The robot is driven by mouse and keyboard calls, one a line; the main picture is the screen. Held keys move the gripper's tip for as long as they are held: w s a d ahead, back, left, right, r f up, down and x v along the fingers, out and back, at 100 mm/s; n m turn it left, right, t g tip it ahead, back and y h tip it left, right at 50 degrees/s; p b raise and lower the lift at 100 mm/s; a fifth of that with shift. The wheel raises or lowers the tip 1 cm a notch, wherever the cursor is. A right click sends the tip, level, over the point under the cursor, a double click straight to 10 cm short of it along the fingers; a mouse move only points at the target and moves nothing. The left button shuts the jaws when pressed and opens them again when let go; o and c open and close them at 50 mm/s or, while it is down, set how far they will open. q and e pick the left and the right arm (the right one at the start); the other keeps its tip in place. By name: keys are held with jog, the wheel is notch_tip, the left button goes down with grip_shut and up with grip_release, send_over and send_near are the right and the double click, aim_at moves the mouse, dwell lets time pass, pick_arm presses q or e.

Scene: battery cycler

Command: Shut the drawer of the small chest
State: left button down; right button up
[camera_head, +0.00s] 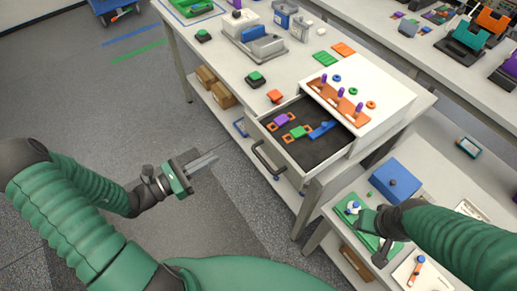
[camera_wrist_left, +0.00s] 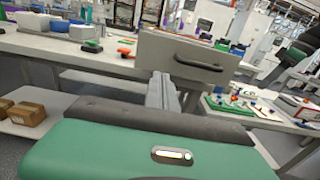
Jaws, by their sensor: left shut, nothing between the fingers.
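The small chest (camera_head: 385,78) is white and sits on the bench. Its drawer (camera_head: 308,157) is pulled out toward me, with a dark handle (camera_head: 268,162) on the front. Inside are purple, green, orange and blue pieces. My left gripper (camera_head: 214,158) is shut and empty, to the left of the drawer front and apart from it. In the left wrist view the shut fingers (camera_wrist_left: 162,92) point toward the drawer front (camera_wrist_left: 186,58), below and left of the handle (camera_wrist_left: 198,62). My right gripper (camera_head: 368,240) is over the lower right table; its fingers are too unclear to read.
Orange and purple pieces (camera_head: 338,98) lie on the chest top. The bench (camera_head: 235,85) holds a grey tray, bins and small blocks. A blue box (camera_head: 391,181) stands on the right table.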

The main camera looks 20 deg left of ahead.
pick_arm(q)
send_near(253, 132)
jog(key=x, duration=0.2)
jog(key=p+x, duration=0.1)
jog(key=x, duration=0.4)
jog(key=shift+s+d, duration=0.25)
jog(key=shift+d, duration=0.05)
jog(key=shift+w+a, duration=0.1)
jog(key=shift+a, duration=0.25)
pick_arm(e)
jog(key=shift+a+r, duration=0.65)
jog(key=shift+r, duration=0.15)
